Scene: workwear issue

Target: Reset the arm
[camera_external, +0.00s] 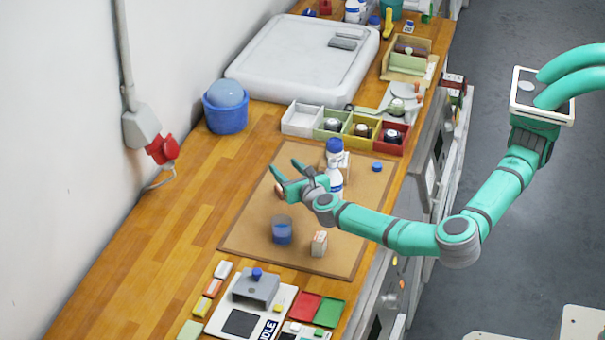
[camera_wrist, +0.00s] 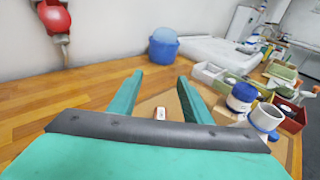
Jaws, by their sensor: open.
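My teal arm reaches in from the right over the wooden counter. My gripper (camera_external: 286,172) is open and empty above the brown board (camera_external: 245,232). Its two fingers stand apart, pointing toward the wall side; they also show in the wrist view (camera_wrist: 160,77), with nothing held between them.
A translucent blue cup (camera_external: 282,231) and a small box (camera_external: 319,243) stand on the board's near part. A blue cap (camera_external: 377,167) lies at right. Coloured bins (camera_external: 303,119) and a blue bucket (camera_external: 226,113) stand behind. The counter's left side is clear.

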